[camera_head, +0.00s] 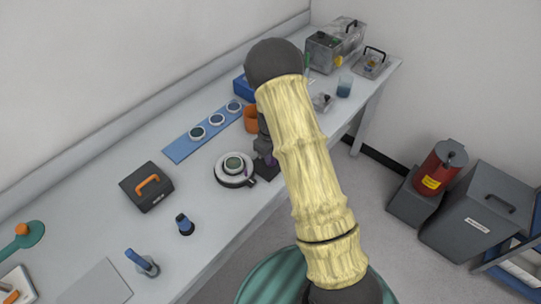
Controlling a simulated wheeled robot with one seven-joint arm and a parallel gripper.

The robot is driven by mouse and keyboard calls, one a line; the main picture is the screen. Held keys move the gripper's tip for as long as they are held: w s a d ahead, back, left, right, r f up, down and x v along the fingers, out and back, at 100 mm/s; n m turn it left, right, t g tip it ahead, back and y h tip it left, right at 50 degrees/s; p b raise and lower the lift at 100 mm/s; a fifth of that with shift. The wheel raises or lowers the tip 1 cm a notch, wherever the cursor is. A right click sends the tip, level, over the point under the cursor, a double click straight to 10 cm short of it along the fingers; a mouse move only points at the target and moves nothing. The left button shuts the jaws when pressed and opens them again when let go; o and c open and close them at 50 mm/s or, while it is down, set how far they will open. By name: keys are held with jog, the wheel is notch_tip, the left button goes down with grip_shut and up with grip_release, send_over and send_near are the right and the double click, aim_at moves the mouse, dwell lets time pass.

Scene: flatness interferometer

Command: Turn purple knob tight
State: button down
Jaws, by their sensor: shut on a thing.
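A round white-and-dark stage (235,181) with a green-grey disc (234,166) on top stands near the front edge of the bench. A small dark block with a purple part (271,163) sits just right of it, partly behind my yellow arm. My gripper (265,150) is dark and comes down at this purple part from behind the arm. It is shut on the purple knob as far as I can see; the fingertips are mostly hidden. How far the knob is turned does not show.
A blue strip (183,149) with several round discs lies behind the stage. A black case with an orange handle (147,187) and a small dark blue-topped piece (185,224) stand left. A glass beaker (344,87) stands right.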

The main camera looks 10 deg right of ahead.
jog(key=m, duration=0.3)
jog(key=shift+m, duration=0.4)
jog(key=m, duration=0.4)
jog(key=shift+m, duration=0.3)
jog(key=m, duration=0.4)
jog(key=shift+m, duration=0.3)
jog(key=shift+m+p, duration=0.45)
jog(key=shift+m, duration=1.25)
jog(key=c, duration=1.4)
grip_release()
